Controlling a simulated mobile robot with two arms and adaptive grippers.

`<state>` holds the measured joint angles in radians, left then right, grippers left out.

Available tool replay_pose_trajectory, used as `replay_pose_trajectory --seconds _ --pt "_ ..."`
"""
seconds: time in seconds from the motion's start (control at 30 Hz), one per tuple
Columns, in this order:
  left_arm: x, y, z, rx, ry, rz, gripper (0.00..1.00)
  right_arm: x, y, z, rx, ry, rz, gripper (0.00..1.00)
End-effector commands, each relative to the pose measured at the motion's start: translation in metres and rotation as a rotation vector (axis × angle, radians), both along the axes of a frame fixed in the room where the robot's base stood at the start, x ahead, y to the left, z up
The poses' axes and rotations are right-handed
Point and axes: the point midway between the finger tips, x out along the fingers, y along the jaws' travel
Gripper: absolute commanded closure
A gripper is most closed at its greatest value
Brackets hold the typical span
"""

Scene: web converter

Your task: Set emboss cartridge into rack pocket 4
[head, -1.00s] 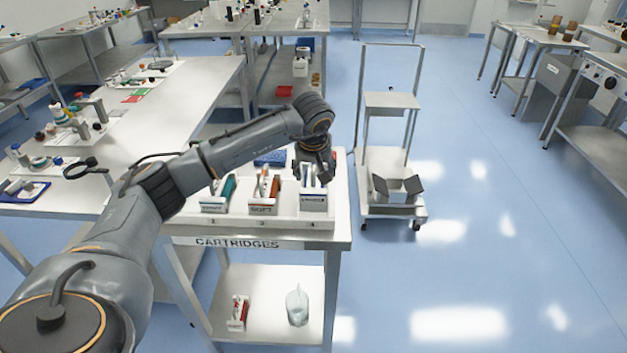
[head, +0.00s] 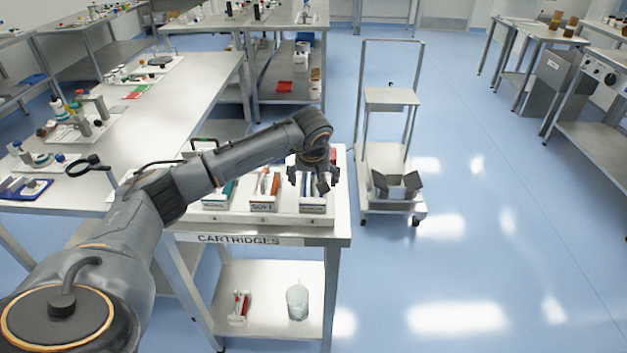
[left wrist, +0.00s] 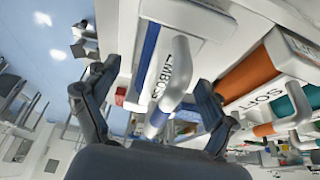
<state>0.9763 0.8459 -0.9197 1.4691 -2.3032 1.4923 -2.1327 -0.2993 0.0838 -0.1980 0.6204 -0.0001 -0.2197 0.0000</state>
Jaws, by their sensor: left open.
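The emboss cartridge (head: 313,208) is a white box with a blue stripe. It stands in the rightmost pocket of the white cartridge rack (head: 290,219), whose front tag appears to read 4. In the left wrist view the cartridge (left wrist: 190,22) shows its EMBOSS lettering and a pale loop handle. My left gripper (head: 314,186) is right above it; in the left wrist view the open fingers (left wrist: 155,115) are spread on either side of the handle, apparently not gripping it. How deep the cartridge sits is hard to tell. My right gripper is not in view.
An orange SOFT cartridge (head: 264,200) stands beside it, and a teal one (head: 217,199) further left, partly behind my arm. A red item (head: 240,306) and a clear container (head: 297,302) are on the lower shelf. A trolley (head: 390,207) stands behind right; the floor at right is clear.

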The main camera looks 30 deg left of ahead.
Motion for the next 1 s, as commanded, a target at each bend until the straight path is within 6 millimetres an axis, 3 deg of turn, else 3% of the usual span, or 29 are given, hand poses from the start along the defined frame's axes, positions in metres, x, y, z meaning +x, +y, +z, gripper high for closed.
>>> replay_pose_trajectory --seconds 0.53,0.7,1.0 --pt "-0.031 -0.019 0.092 0.001 -0.007 -0.001 0.16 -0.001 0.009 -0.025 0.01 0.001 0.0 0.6" --pt "-0.037 -0.023 0.106 0.001 -0.004 0.0 0.16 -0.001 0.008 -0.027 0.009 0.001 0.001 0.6" --pt "-0.038 -0.023 0.109 0.0 -0.002 0.0 0.16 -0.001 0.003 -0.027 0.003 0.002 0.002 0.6"
